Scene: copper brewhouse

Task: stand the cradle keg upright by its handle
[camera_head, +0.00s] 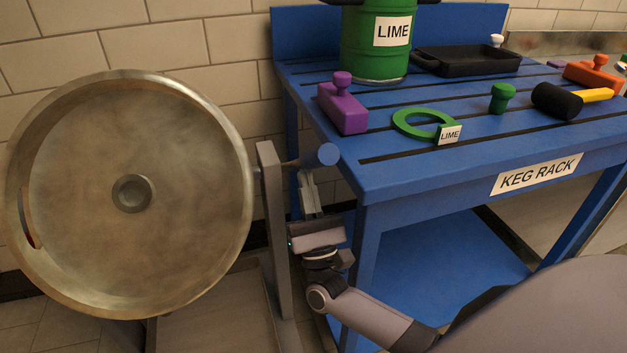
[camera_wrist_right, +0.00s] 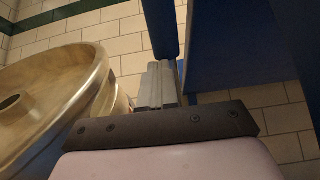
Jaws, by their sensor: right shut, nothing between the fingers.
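The large brass-coloured keg (camera_head: 90,220) lies tipped in its cradle, its round end facing me. The grey cradle post (camera_head: 272,230) stands at its right side. A short rod leads from the post to a blue round-ended handle (camera_head: 328,154) by the rack's corner. My right gripper (camera_head: 307,185) points up just below the handle, shut and empty. In the right wrist view its fingers (camera_wrist_right: 158,85) are together; the keg (camera_wrist_right: 60,95) is at left. A blue bar rises beyond the fingertips; I cannot tell whether it is the handle. My left gripper is out of view.
The blue keg rack (camera_head: 440,185) stands close on the right, its front-left leg beside my right arm. On it are a green LIME keg (camera_head: 375,45), a purple block (camera_head: 342,108), a green ring (camera_head: 400,125), a black tray (camera_head: 470,62) and a mallet (camera_head: 560,100).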

